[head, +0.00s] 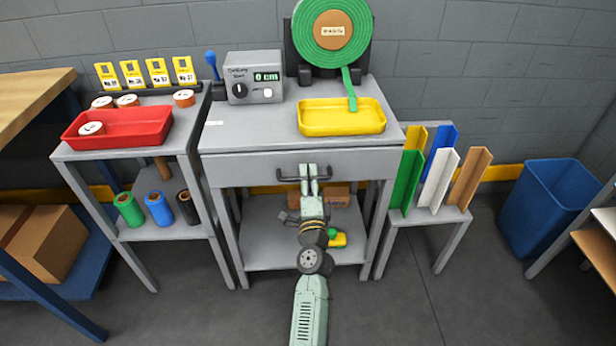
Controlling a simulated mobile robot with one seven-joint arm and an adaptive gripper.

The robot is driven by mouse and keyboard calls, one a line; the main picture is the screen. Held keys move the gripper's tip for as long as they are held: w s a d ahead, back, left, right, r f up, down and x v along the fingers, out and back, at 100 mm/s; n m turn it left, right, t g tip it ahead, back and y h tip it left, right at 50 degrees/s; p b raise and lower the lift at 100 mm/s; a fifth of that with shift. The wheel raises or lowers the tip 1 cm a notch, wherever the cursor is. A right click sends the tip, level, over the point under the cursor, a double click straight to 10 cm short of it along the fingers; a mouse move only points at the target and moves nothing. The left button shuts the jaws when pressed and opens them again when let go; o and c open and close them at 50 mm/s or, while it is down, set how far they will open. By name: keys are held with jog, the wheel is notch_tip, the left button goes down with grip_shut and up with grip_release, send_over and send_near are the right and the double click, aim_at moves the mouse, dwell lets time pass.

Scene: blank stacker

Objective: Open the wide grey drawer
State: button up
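The wide grey drawer (240,171) sits under the top of the middle grey table. Its front looks flush with the table, with no opening seen. A dark bar handle (288,179) is at the middle of the front. My gripper (309,170) reaches up from below, and its two pale green fingers overlap the handle's middle. The fingers lie close together with a narrow gap. Whether they are clamped on the bar or only in front of it cannot be told from this view. The drawer's inside is hidden.
A yellow tray (342,131), a grey control box (254,95) and a green tape roll (333,35) stand on the tabletop. A left stand holds a red tray (76,138). A right stool holds coloured angle pieces (438,180). Open floor lies in front.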

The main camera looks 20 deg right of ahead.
grip_shut()
dwell(0.6)
